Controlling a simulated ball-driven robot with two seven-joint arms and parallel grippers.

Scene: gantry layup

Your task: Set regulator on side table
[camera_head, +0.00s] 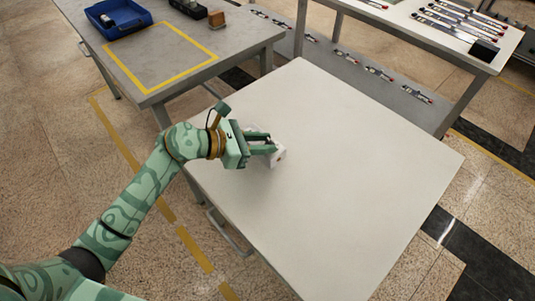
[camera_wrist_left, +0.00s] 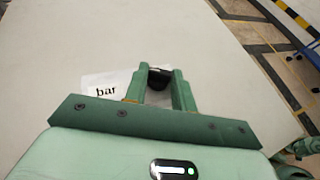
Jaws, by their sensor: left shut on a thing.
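My left gripper (camera_head: 270,146) is over the near left part of a bare, pale-topped table (camera_head: 340,190), which appears to be the side table. It is shut on the regulator (camera_head: 279,157), a small white thing mostly hidden by the fingers. In the left wrist view, a dark rounded part (camera_wrist_left: 160,75) sits between the fingertips of the left gripper (camera_wrist_left: 159,84). A white face marked "bar" (camera_wrist_left: 105,88) shows to the left of the fingers. The regulator is at or just above the tabletop; I cannot tell if it touches. My right gripper is not in view.
A grey workbench (camera_head: 190,65) at the upper left has a yellow taped outline, a blue bin (camera_head: 118,19) and a small brown block (camera_head: 217,19). A rack (camera_head: 440,30) with several slender parts stands at the upper right. The pale tabletop is otherwise clear.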

